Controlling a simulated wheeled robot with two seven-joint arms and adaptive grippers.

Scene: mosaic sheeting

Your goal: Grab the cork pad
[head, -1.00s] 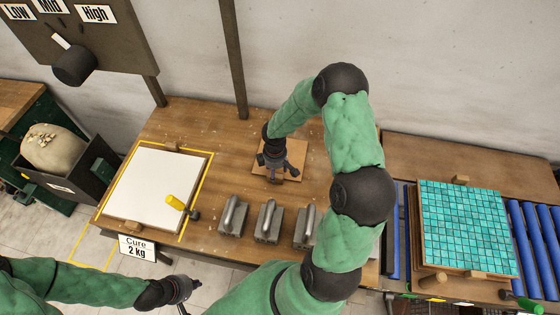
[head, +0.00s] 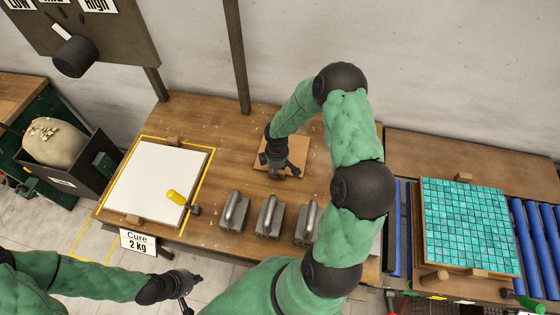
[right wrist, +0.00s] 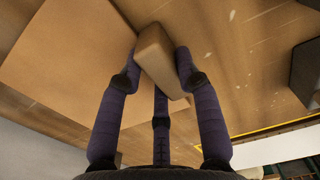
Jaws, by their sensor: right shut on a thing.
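The cork pad is a flat tan square (head: 295,145) lying on the wooden table. It fills the left of the right wrist view (right wrist: 65,85). A tan block (right wrist: 160,58) stands at its edge; I cannot tell whether block and square are joined. My right gripper (head: 279,172) is over the pad, its fingers closed around the block, and it also shows in the right wrist view (right wrist: 157,75). My left gripper (head: 187,300) is at the lower left, away from the table and partly cut off; its jaw opening is unclear.
A white board (head: 152,182) with a yellow-handled tool (head: 177,198) lies to the left. Several grey weights with handles (head: 268,217) stand in front of the pad. A turquoise mosaic sheet (head: 467,225) lies at right beside blue rollers (head: 527,240). The table behind the pad is clear.

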